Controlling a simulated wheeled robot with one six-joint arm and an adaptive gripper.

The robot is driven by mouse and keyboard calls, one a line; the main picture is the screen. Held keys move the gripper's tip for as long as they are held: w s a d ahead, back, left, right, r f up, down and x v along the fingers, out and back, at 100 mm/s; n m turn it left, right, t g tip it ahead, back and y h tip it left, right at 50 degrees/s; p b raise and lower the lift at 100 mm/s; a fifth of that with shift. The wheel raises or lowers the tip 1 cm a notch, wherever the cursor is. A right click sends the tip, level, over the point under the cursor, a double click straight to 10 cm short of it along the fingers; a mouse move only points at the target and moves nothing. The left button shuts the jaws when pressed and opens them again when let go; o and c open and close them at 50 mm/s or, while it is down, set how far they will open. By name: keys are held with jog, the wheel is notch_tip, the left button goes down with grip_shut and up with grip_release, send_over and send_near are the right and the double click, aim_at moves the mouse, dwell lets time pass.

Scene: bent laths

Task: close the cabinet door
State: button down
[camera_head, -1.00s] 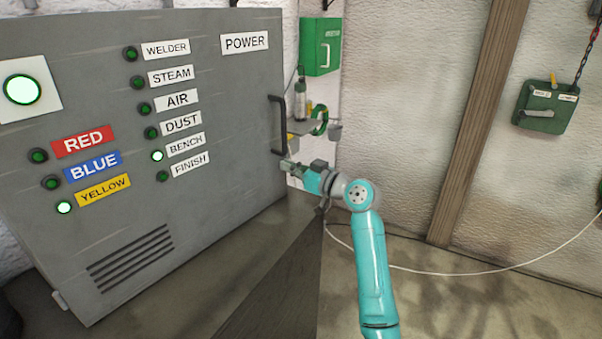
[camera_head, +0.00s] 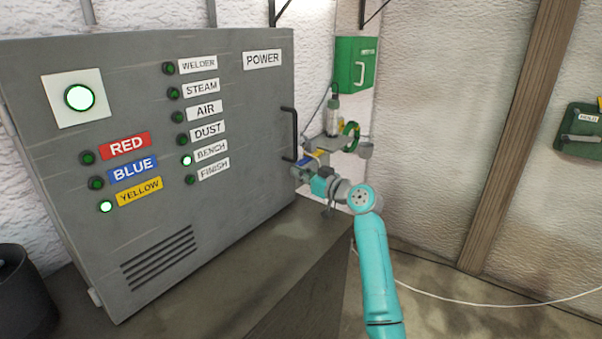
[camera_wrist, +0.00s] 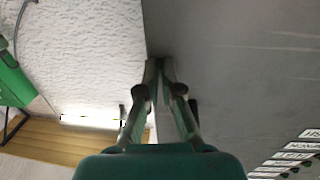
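The grey cabinet door (camera_head: 235,110) fills the left half of the head view, with lamps, labels and a vent on its face. Its dark bar handle (camera_head: 289,133) stands upright near the right edge. My gripper (camera_head: 299,171) is at that edge, by the handle's lower end. In the wrist view the fingertips of my gripper (camera_wrist: 159,64) are drawn together, close beside the grey door surface (camera_wrist: 235,65). No handle shows clearly between them. Whether a gap is left behind the door is hidden from this angle.
A grey surface (camera_head: 290,245) lies below the door. A small shelf (camera_head: 325,146) with a bottle and a green box (camera_head: 355,64) are on the wall behind my gripper. A dark round container (camera_head: 20,290) stands at lower left. A white cable (camera_head: 480,302) lies on the right.

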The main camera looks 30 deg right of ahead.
jog(key=v, duration=1.2)
